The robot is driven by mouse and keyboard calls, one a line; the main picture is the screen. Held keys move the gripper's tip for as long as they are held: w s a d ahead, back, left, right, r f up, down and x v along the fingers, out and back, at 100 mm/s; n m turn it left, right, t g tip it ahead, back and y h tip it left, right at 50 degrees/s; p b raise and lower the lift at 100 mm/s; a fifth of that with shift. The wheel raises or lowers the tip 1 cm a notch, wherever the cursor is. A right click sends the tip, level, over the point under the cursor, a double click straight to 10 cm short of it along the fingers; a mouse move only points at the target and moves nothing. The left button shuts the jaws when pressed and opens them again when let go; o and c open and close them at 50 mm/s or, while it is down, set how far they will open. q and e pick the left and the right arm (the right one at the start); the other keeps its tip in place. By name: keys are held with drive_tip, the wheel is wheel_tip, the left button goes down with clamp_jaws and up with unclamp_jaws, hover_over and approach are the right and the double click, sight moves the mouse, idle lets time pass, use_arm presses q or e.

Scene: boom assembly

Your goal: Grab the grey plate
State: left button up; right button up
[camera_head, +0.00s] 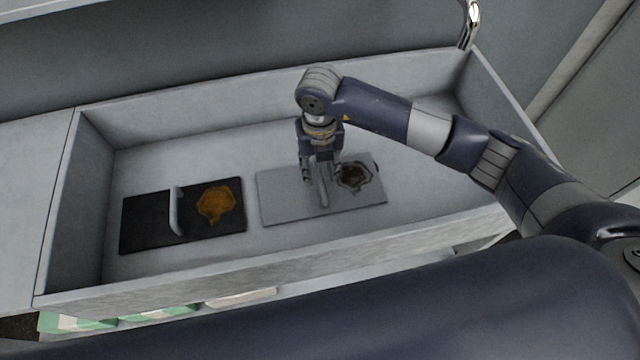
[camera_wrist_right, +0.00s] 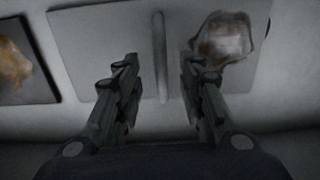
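The grey plate (camera_head: 280,207) lies flat on the sink floor, right of the black plate. It has an upright handle in its middle and a dark brown stain (camera_head: 355,177) on its right part. In the right wrist view the grey plate (camera_wrist_right: 100,45) shows with its handle (camera_wrist_right: 160,60) between the fingers. My right gripper (camera_head: 321,180) points down over the plate, and its fingers (camera_wrist_right: 158,75) are open on either side of the handle, with gaps to it. My left gripper is in neither view.
A black plate (camera_head: 147,220) with a pale handle and an orange-brown stain lies to the left in the sink. The sink walls (camera_head: 90,200) rise around both plates. A faucet (camera_head: 470,22) stands at the back right. Green and white items (camera_head: 75,320) show below the front edge.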

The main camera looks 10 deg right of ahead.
sight(320, 175)
wheel_tip(320, 175, down, 4)
drive_tip(key=shift+f, duration=0.1)
drive_tip(key=shift+d, duration=0.1)
clamp_jaws()
drive_tip(key=shift+w+r+p, duration=0.2)
drive_tip(key=shift+p, duration=0.1)
